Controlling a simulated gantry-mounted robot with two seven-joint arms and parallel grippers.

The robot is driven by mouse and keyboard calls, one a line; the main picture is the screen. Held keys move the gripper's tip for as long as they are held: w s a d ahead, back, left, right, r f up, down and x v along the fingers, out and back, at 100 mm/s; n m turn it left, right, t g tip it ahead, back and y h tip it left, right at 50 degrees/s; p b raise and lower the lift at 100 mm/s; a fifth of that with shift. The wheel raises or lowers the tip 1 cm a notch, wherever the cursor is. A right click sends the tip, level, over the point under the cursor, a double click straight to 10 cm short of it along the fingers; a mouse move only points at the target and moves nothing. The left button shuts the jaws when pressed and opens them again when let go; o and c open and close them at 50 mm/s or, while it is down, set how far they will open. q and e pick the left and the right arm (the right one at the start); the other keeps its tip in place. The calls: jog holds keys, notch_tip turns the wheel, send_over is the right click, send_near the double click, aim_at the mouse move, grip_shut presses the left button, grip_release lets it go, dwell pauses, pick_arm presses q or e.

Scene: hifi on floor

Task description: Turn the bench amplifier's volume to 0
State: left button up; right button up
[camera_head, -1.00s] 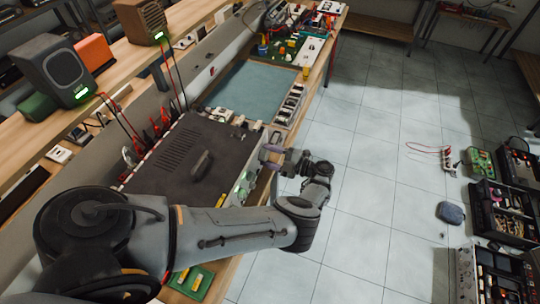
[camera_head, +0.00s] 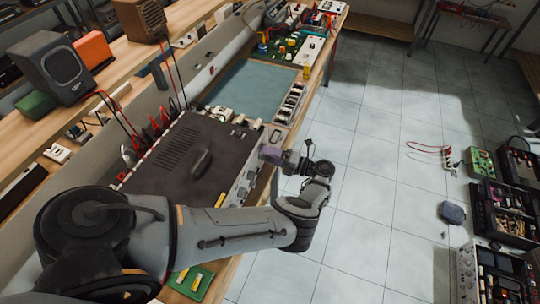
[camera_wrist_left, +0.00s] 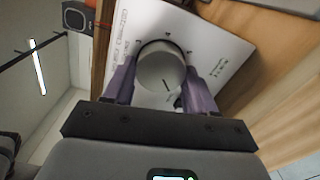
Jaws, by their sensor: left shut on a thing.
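The bench amplifier (camera_head: 185,165) is a dark, flat box on the workbench, with a handle-like piece on top and a light front panel facing the floor side. In the left wrist view its white panel (camera_wrist_left: 205,35) has printing and small marks around a round grey volume knob (camera_wrist_left: 160,66). A short dark line shows low on the knob's face. My left gripper (camera_head: 268,154) is at the front panel, its purple fingers (camera_wrist_left: 158,90) either side of the knob and shut on it. In the head view the knob is hidden. My right gripper is out of view.
A grey speaker (camera_head: 62,70) and a brown one (camera_head: 150,16) stand on the shelf behind, with red and black cables. A blue-green mat (camera_head: 250,88) lies beyond the amplifier. Cases (camera_head: 505,210) and loose items lie on the floor at right. The middle floor is clear.

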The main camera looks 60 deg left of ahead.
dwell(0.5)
pick_arm(q)
jog(key=o, duration=1.1)
jog(key=shift+c, duration=0.2)
jog(key=shift+w+d+f, duration=0.1)
jog(key=shift+w+d, duration=0.25)
jog(key=b+v, duration=0.4)
jog(key=v, duration=0.6)
jog(key=shift+s+a, duration=0.1)
jog(key=shift+a, duration=0.05)
